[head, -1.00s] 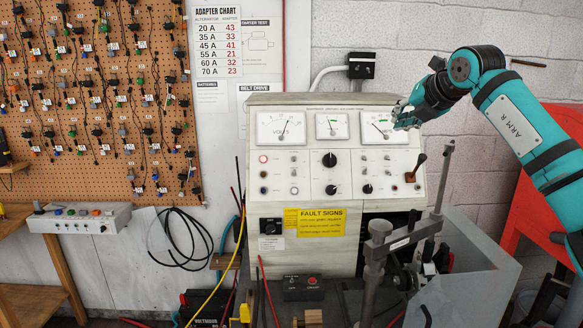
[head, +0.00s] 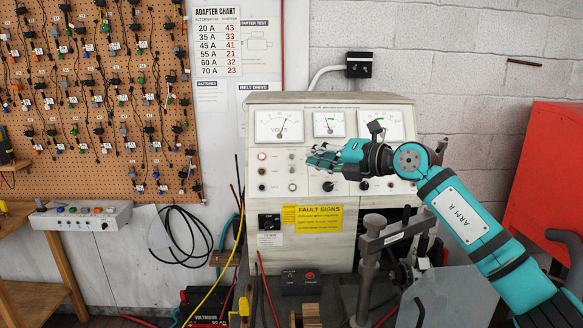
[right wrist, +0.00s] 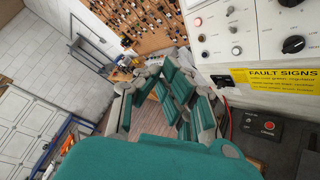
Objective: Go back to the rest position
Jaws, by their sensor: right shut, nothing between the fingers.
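My right gripper (head: 322,157) is in front of the test bench panel in the head view, pointing left, at the height of the upper knobs. Its fingers (right wrist: 165,80) also show in the right wrist view; they are shut with nothing held. The arm marked ARM R (head: 462,213) reaches in from the lower right. The gripper hides part of the panel's knobs, and the wrist covers the lower part of the right meter. My left gripper is not in view.
The test bench (head: 345,110) has dial meters and a yellow FAULT SIGNS label (head: 312,218). A metal clamp stand (head: 375,240) rises below my right forearm. A pegboard (head: 95,100) with many adapters hangs at left. A red panel (head: 550,160) stands at right.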

